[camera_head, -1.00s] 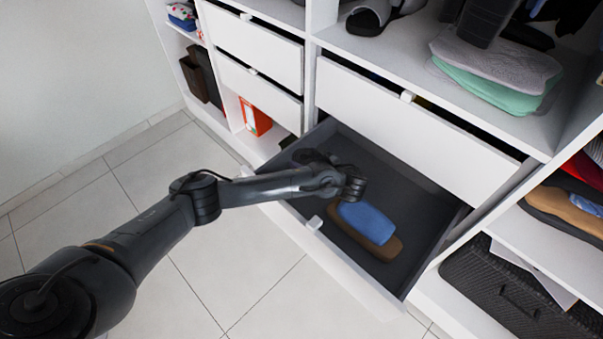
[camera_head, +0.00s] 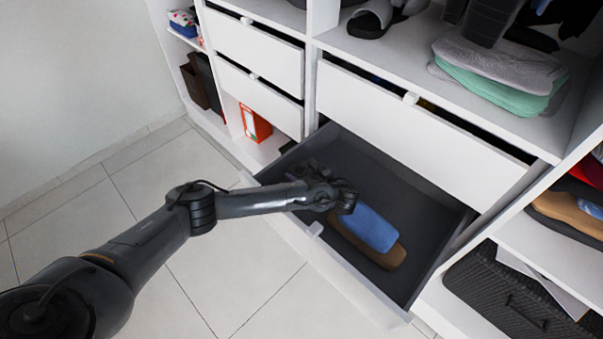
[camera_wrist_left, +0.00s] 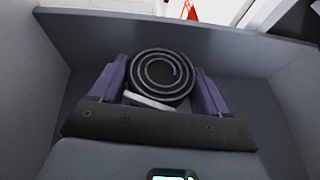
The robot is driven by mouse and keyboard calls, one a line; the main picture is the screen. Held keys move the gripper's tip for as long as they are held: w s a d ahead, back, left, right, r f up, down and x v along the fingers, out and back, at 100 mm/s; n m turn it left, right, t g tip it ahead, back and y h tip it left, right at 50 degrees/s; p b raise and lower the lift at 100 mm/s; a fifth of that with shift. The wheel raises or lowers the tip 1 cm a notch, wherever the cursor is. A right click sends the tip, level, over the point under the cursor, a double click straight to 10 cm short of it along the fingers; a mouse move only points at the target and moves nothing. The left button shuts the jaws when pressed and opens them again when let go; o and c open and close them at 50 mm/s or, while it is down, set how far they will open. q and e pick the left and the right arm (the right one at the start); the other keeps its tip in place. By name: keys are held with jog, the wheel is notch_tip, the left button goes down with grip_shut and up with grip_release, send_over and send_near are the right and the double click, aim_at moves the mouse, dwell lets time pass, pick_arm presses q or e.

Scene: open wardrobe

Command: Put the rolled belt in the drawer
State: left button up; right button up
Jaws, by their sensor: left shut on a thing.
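The rolled belt (camera_wrist_left: 160,75) is a dark grey spiral coil in the left wrist view, between the two purple fingers of my left gripper (camera_wrist_left: 157,92). The gripper is shut on it. In the head view my left gripper (camera_head: 312,170) is within the outline of the open drawer (camera_head: 422,208), near its left end. The belt cannot be told apart from the dark gripper there. The wrist view shows grey drawer walls around the belt; whether it touches the drawer floor is unclear. My right gripper is not in view.
A blue folded item (camera_head: 370,228) and a brown one (camera_head: 388,257) lie in the drawer beside my gripper. A closed white drawer (camera_head: 410,130) is above. The drawer's right part is free.

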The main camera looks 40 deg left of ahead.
pick_arm(q)
jog(key=shift+f, duration=0.15)
jog(key=shift+f, duration=0.45)
jog(key=o, duration=1.1)
